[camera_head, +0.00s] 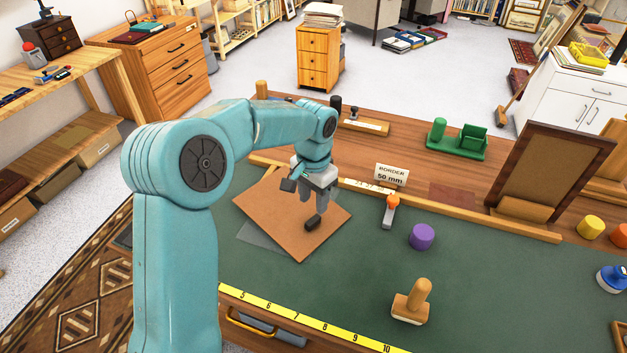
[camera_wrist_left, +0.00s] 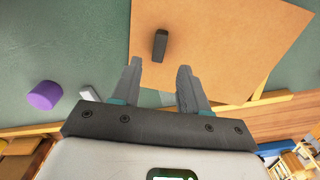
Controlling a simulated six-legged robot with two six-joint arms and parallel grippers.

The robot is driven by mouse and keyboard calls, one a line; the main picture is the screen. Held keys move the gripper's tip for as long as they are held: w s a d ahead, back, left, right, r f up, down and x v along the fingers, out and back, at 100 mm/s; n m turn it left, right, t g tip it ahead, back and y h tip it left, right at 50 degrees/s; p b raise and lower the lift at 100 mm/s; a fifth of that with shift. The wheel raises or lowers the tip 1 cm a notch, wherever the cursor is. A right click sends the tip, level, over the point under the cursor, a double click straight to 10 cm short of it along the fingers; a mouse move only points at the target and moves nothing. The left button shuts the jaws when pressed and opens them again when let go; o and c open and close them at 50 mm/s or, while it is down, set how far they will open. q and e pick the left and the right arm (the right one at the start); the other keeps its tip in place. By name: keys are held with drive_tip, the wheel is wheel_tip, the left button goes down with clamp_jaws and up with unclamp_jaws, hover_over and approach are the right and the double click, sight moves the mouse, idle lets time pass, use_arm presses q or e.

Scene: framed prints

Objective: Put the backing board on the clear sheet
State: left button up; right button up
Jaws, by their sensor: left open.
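The backing board (camera_head: 275,215) is a flat brown square with a small black grip (camera_head: 313,223) on it. It lies turned at an angle on the green bench top and largely covers the clear sheet (camera_head: 262,240), whose greyish part shows past the board's lower left edge. The two are not squarely lined up. My left gripper (camera_head: 313,204) is open and empty just above the board, close to the black grip. In the left wrist view the board (camera_wrist_left: 225,45) lies beyond the spread fingers (camera_wrist_left: 160,67), and the black grip is just past the fingertips, apart from them.
A wooden rail (camera_head: 455,215) runs behind the board, with a "BORDER 50 mm" card (camera_head: 391,175) there. A yellow ruler (camera_head: 310,322) lines the front edge.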

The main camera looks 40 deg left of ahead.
use_arm(q)
wheel_tip(320, 180, up, 8)
drive_tip(key=shift+f, duration=0.1)
idle(0.7)
